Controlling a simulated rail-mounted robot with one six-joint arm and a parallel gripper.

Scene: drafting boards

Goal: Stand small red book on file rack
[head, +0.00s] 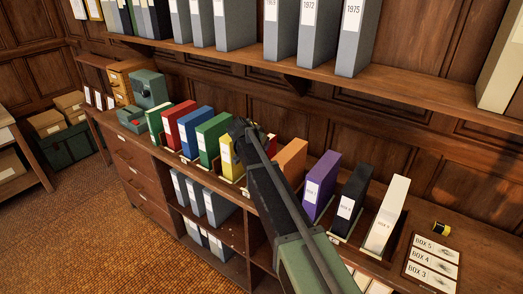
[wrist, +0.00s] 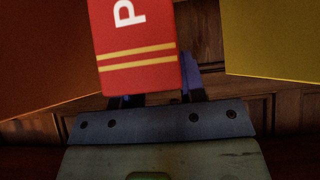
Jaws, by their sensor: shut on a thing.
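The small red book (wrist: 135,50), with two gold bands and a white letter P, is held in my gripper (wrist: 150,97) in the wrist view. It appears slightly tilted there. In the head view only a sliver of red (head: 272,146) shows behind my arm, between the yellow and orange binders. My gripper (head: 241,130) is over that gap in the head view, its fingers mostly hidden. The file rack (head: 371,252) runs along the counter, with upright coloured binders in its slots. Whether the book's lower edge touches the rack is hidden.
The yellow binder (head: 227,158) and orange binder (head: 290,160) flank the gap; both also border the book in the wrist view. A purple binder (head: 321,185) stands further right. A shelf (head: 300,75) with grey files overhangs. A labelled card board (head: 432,262) lies at right.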

